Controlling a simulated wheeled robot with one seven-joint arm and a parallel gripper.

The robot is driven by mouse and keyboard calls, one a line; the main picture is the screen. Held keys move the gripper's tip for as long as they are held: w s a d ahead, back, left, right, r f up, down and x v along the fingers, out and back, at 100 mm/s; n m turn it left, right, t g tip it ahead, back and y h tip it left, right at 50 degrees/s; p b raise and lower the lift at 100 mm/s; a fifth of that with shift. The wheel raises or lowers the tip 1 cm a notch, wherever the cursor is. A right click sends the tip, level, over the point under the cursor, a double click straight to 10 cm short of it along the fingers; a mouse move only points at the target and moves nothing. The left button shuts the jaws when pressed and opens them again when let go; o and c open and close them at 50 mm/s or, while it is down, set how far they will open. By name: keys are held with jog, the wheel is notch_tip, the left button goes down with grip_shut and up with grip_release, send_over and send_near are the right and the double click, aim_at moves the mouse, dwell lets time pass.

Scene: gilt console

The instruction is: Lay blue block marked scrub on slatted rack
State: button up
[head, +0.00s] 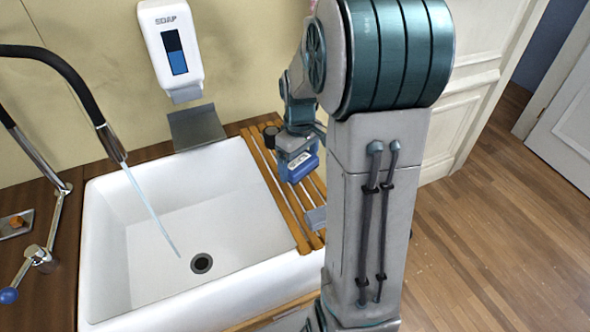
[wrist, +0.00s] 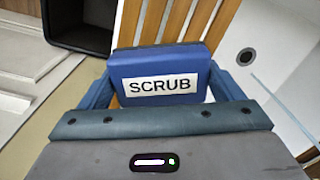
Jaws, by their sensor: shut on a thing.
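The blue block marked SCRUB (wrist: 160,88) is between the two fingers of my gripper (wrist: 158,95) in the wrist view, its white label facing the camera. My gripper is shut on it. In the head view the block (head: 300,168) shows below my gripper (head: 297,160), over the slatted rack (head: 268,174). The wooden slats of the rack (wrist: 152,22) show behind the block in the wrist view. I cannot tell whether the block touches the slats. My arm hides part of the rack's right side in the head view.
The white sink (head: 190,215) lies left of the rack, with water running from a black-hosed tap (head: 85,95). A soap dispenser (head: 172,48) hangs on the wall above a grey ledge (head: 197,128). A dark cylinder (head: 270,137) and a grey block (head: 316,217) are at the rack. A dark bin (wrist: 80,22) shows at upper left.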

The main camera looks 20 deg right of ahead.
jog(key=shift+w+a+f, duration=0.4)
jog(key=shift+f+p, duration=0.45)
jog(key=shift+f, duration=1.45)
jog(key=shift+f, duration=0.2)
jog(key=o, duration=0.7)
jog(key=shift+r, duration=0.1)
